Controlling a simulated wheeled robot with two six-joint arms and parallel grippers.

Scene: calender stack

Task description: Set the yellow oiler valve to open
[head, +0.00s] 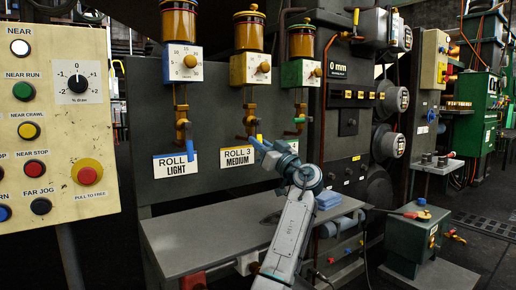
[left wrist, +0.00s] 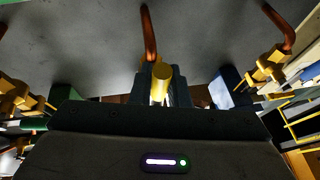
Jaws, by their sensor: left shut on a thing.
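The yellow oiler, an amber glass cup over a yellow dial box (head: 250,69), is the middle one of three in the head view. A brass pipe and valve (head: 249,116) hang below it. The valve's yellow handle (head: 259,138) shows at the tip of my left gripper (head: 258,144), below the valve. In the left wrist view the yellow handle (left wrist: 161,84) sits between the fingers of my left gripper (left wrist: 160,86), which is shut on it. A copper pipe (left wrist: 149,35) rises behind it. The fingers hide part of the handle, and its exact angle is hard to tell. My right gripper is not in view.
A ROLL 3 MEDIUM sign (head: 238,157) is beside my gripper. A grey bench (head: 190,237) lies below. A button panel (head: 58,115) stands far left.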

